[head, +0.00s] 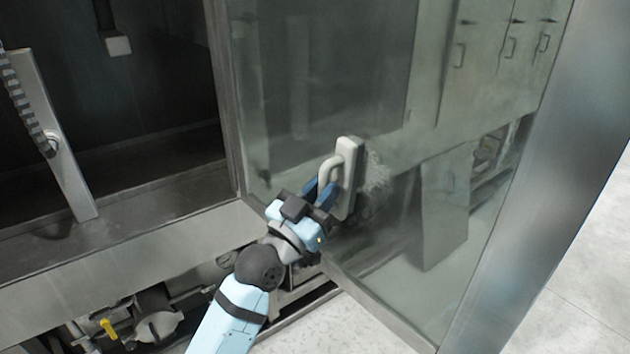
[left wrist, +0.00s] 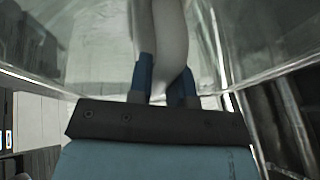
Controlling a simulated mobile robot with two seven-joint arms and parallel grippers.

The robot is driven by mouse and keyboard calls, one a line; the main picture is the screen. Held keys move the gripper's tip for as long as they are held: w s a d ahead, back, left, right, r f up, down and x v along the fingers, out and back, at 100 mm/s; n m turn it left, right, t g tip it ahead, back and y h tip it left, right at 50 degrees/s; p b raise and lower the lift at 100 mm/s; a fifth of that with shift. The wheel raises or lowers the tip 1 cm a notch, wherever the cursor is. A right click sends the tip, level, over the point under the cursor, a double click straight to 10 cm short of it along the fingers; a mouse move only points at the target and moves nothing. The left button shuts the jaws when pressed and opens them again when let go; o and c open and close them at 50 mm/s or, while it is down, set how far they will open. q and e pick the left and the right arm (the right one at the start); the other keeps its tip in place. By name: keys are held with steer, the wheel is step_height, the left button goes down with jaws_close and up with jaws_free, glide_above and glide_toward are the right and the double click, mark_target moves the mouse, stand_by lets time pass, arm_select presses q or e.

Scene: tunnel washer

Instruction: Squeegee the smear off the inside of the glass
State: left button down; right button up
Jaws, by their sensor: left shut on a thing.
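The glass (head: 440,130) is a large framed panel standing open in the middle and right of the head view. A pale handled tool, the squeegee (head: 348,165), is upright against or very close to the glass; I cannot tell if it touches. My left gripper (head: 322,188) is shut on its looped handle, which also shows in the left wrist view (left wrist: 172,50) between the blue fingers (left wrist: 166,82). A whitish smear (head: 377,172) shows on the glass just right of the squeegee; part of it may be hidden behind the tool. My right gripper is not in view.
A dark open chamber (head: 150,110) is at the left, with a metal sill (head: 130,240) below. Pipes and a yellow valve handle (head: 108,328) lie under the sill. A metal frame post (head: 545,180) edges the glass at right. Pale floor (head: 570,290) is clear there.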

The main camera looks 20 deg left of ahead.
mark_target(322, 176)
arm_select(q)
steer(key=shift+s+d+p, duration=1.75)
steer(key=shift+s+d, duration=0.55)
steer(key=shift+d, duration=1.6)
steer(key=shift+w+a+r+p, duration=0.25)
steer(key=shift+w+a, duration=0.45)
steer(key=shift+a, duration=0.5)
steer(key=shift+w+a+r+p, duration=0.2)
steer(key=shift+w+a+p, duration=0.2)
steer(key=shift+w+a, duration=0.55)
steer(key=shift+w+a+r+p, duration=0.25)
steer(key=shift+w+a, duration=0.2)
steer(key=shift+a, duration=0.95)
steer(key=shift+w+a+r+p, duration=0.8)
steer(key=shift+w+a, duration=0.3)
steer(key=shift+a, duration=0.4)
steer(key=shift+s+d+r+p, duration=0.6)
steer(key=shift+s+d+p, duration=1.1)
steer(key=shift+s+d, duration=2.3)
steer(key=shift+w+a, duration=1.3)
steer(key=shift+w, duration=0.25)
steer(key=shift+w+a, duration=1.3)
steer(key=shift+w, duration=0.2)
